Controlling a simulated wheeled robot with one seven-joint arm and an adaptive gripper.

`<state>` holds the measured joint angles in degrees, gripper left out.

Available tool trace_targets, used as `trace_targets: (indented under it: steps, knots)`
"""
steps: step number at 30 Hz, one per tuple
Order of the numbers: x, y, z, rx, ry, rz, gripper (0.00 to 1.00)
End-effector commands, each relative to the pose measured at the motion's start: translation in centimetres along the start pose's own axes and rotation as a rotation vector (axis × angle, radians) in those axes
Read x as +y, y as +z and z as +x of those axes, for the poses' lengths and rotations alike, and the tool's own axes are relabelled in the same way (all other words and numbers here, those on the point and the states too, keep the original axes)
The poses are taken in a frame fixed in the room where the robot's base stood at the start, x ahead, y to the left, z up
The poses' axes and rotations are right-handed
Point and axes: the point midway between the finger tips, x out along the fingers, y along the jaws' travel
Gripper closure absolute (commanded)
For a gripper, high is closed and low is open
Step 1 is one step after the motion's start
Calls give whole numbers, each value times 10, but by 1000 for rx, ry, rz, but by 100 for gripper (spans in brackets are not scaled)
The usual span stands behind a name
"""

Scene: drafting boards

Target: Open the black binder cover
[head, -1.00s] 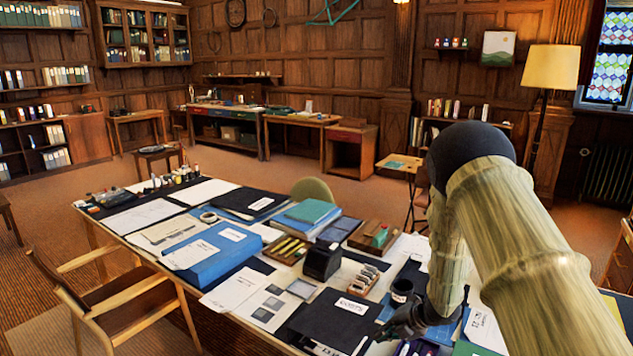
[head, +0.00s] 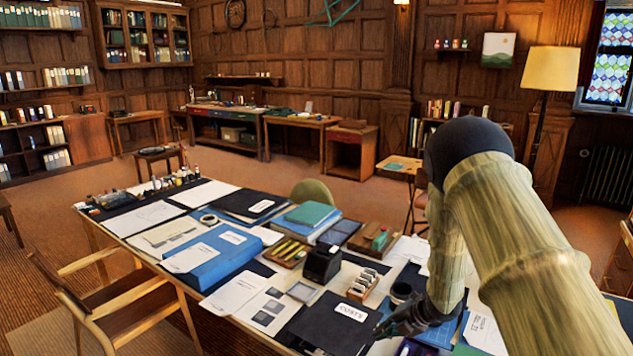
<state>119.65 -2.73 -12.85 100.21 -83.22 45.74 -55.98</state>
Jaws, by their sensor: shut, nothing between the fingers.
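A black binder (head: 325,322) with a white label lies at the near edge of the long table, its cover down as far as I can see. My gripper (head: 377,331) is shut and empty at the binder's right edge, low over the table. I cannot tell whether the fingertips touch the cover. The binder's near edge is partly cut off by the bottom of the view. Another black binder (head: 240,206) with a white label lies farther back, beside a blue box file.
On the table (head: 128,243) stand a black box (head: 322,263), a wooden stamp rack (head: 364,284) and a dark mug (head: 400,292) close to my gripper. A blue box file (head: 206,258) lies left. A wooden chair (head: 120,300) stands at the front left.

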Motion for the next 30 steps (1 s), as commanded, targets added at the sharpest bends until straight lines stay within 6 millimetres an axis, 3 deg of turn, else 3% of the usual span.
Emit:
trace_targets:
  steps: [21,30]
  knots:
    - [27,1,-22,-1,0,-1,100]
    - [29,1,-23,0,0,0,100]
